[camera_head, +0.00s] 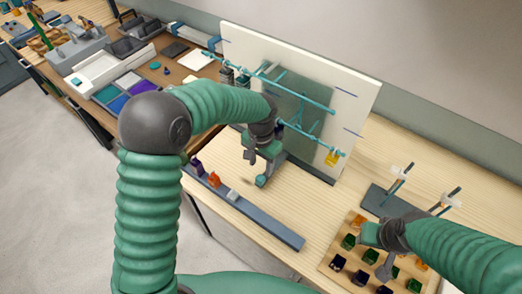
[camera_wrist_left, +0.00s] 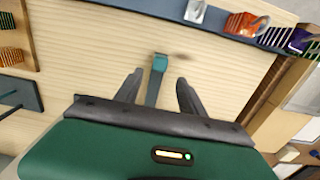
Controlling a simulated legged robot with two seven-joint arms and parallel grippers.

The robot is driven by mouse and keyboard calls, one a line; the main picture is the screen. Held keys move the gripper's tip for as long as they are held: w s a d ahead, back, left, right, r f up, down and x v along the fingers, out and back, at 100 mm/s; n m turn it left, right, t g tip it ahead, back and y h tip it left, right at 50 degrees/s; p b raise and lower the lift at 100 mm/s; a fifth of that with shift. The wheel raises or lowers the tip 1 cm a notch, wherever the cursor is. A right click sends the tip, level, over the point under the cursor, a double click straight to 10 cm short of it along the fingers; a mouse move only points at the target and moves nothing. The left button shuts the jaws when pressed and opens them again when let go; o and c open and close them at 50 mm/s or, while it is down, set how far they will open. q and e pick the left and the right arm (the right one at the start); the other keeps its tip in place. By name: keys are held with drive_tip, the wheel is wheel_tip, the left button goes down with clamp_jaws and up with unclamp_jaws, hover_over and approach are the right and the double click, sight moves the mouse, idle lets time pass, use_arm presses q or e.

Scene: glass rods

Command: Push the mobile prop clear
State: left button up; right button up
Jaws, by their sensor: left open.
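A teal bar with a wider block-like end, likely the mobile prop (camera_head: 261,181), sits low over the wooden bench just beyond my left gripper. It also shows in the left wrist view (camera_wrist_left: 159,64), running back between the two dark fingers with gaps on both sides. My left gripper (camera_head: 261,166) is open around it, pointing down in front of the panel; its fingers (camera_wrist_left: 160,90) are apart. I cannot tell whether the prop touches the bench. Teal glass rods (camera_head: 297,92) cross in front of the white panel (camera_head: 357,88). My right gripper (camera_head: 378,262) is over the block tray; its jaws are unclear.
A dark rail (camera_head: 270,226) with purple, orange and white blocks runs along the bench's front edge. A wooden tray (camera_head: 327,262) of coloured blocks and a grey stand (camera_head: 379,200) are at right. Bare bench (camera_head: 290,196) lies between rail and panel.

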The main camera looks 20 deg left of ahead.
use_arm(q)
wheel_tip(320, 180, up, 9)
drive_tip(key=shift+s+a, duration=0.1)
idle(0.4)
drive_tip(key=s+a+f+n+t, duration=0.1)
drive_tip(key=s+a+f+n, duration=0.1)
drive_tip(key=s, duration=0.6)
drive_tip(key=s+a+f+n+t, duration=0.1)
drive_tip(key=s+a+f+n, duration=0.1)
drive_tip(key=s, duration=0.6)
wheel_tip(320, 180, down, 2)
drive_tip(key=shift+s+a+f+t, duration=0.2)
drive_tip(key=shift+a+t, duration=0.1)
drive_tip(key=shift+a, duration=0.5)
